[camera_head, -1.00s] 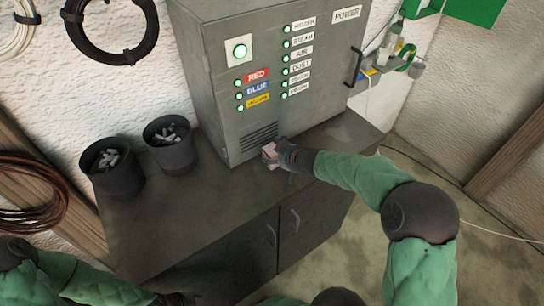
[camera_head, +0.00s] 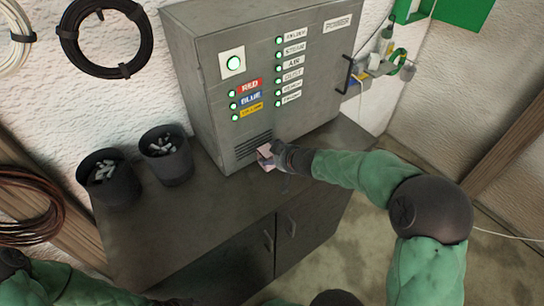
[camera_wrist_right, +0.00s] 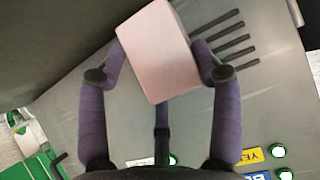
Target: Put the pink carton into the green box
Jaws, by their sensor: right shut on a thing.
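The pink carton (camera_head: 265,157) is a small pale pink block, in front of the lower vent of the grey control cabinet. My right gripper (camera_head: 272,157) is shut on it. In the right wrist view the carton (camera_wrist_right: 158,50) sits between the two purple-grey fingers, which press on its sides. Green shapes hang on the wall at the top right, a frame-like one (camera_head: 410,10) and a panel (camera_head: 465,11); both are cut by the picture edge, and I cannot tell which is the green box. My left gripper (camera_head: 178,301) is mostly cut off at the bottom edge.
The cabinet (camera_head: 225,110) with lit green buttons stands on a dark counter (camera_head: 150,230). Two black bins (camera_head: 108,185) with pale pieces stand on the counter's left. Cable coils hang on the left wall. A handle (camera_head: 347,75) juts from the cabinet's right side.

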